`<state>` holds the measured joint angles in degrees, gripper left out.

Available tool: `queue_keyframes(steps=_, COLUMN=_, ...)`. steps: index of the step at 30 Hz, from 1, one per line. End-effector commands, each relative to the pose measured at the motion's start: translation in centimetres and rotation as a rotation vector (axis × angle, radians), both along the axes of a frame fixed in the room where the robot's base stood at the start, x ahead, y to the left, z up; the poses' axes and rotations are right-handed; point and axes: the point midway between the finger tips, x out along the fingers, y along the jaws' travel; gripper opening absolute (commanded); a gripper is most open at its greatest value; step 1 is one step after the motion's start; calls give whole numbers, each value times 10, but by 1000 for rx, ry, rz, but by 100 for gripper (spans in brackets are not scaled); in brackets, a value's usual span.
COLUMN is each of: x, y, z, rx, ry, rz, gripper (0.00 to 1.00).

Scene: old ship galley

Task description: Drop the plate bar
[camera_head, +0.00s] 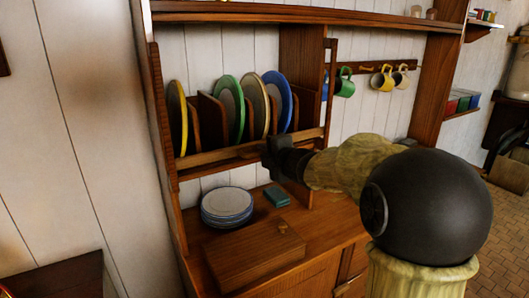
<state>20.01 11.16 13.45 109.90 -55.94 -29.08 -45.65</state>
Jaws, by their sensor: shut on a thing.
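The plate bar (220,155) is a brown wooden rail running across the front of the plate rack, low in front of the standing plates. My gripper (268,152) is at the bar, right of its middle, and is shut on it. The dark gripper body hides the part of the bar between the fingers. Behind the bar stand a yellow-rimmed plate (177,115), a green-rimmed plate (229,108), a cream plate (256,106) and a blue-rimmed plate (278,100), between wooden dividers.
A stack of plates (227,205), a small teal box (277,197) and a wooden box (255,256) are on the counter below. The rack's side post (160,120) stands left.

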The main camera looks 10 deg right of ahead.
Motion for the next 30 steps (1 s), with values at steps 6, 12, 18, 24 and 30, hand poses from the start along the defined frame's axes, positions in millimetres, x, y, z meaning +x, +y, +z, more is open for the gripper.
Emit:
queue_keyframes(steps=6, x=0, y=0, z=-10, rx=0, ry=3, rz=0, gripper=0)
queue_keyframes(steps=12, x=0, y=0, z=-12, rx=-1, ry=8, rz=-1, gripper=0)
queue_keyframes(steps=18, x=0, y=0, z=-13, rx=-1, ry=10, rz=-1, gripper=28)
queue_keyframes(steps=24, x=0, y=0, z=-10, rx=-1, ry=5, rz=0, gripper=31)
queue_keyframes(steps=30, x=-4, y=-2, z=-8, rx=0, ry=3, rz=-1, gripper=31)
